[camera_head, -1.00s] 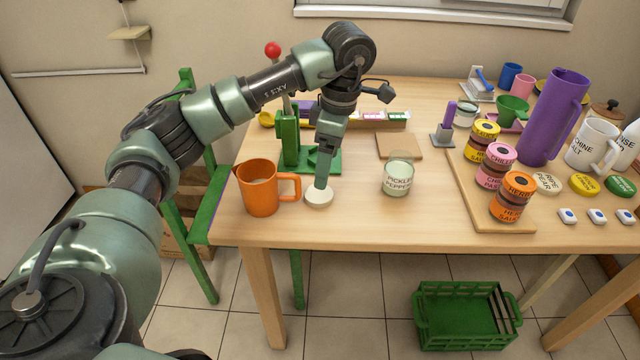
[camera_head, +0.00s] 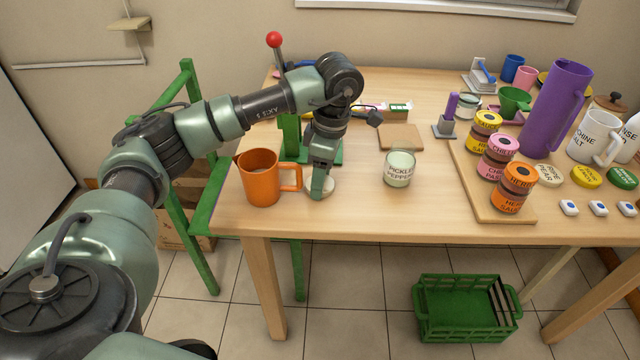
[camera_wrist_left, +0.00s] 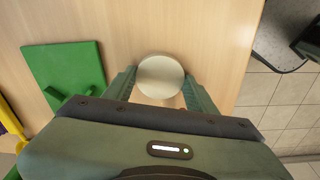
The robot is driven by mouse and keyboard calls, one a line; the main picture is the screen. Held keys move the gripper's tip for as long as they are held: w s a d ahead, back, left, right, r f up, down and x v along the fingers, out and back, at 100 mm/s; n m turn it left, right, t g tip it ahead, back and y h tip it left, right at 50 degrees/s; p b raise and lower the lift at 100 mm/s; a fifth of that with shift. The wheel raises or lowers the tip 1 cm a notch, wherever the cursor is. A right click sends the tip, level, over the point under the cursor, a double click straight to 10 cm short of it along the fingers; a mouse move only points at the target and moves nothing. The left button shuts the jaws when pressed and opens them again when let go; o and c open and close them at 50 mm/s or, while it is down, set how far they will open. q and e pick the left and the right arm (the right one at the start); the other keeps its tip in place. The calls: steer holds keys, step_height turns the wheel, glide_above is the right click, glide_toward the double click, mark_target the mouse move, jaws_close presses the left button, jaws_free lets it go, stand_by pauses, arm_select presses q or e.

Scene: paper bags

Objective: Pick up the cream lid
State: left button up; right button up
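The cream lid (camera_head: 328,187) lies flat on the wooden table near its front edge, right of the orange mug (camera_head: 260,180). My left gripper (camera_head: 318,192) is down at the lid and hides part of it. In the left wrist view the round lid (camera_wrist_left: 160,76) sits between the two spread fingers of my left gripper (camera_wrist_left: 160,84), one finger on each side. The fingers are open. They are close to the rim, but I cannot tell whether they touch it. My right gripper is not in view.
A glass jar (camera_head: 399,169) with a pickled pepper label stands right of the lid. A green stand (camera_head: 290,135) is behind it. Stacked jars (camera_head: 497,157) and a purple pitcher (camera_head: 556,110) stand further right. A green crate (camera_head: 466,310) is on the floor.

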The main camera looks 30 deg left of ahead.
arm_select(q)
steer(key=shift+c, duration=0.5)
steer(key=shift+r, duration=0.1)
step_height(320, 180, up, 4)
steer(key=shift+w+f, duration=0.1)
steer(key=s+d, duration=0.4)
steer(key=s, duration=0.3)
steer(key=s+d, duration=0.5)
steer(key=s, duration=0.3)
steer(key=shift+s+d+f, duration=0.2)
steer(key=shift+s+f, duration=0.05)
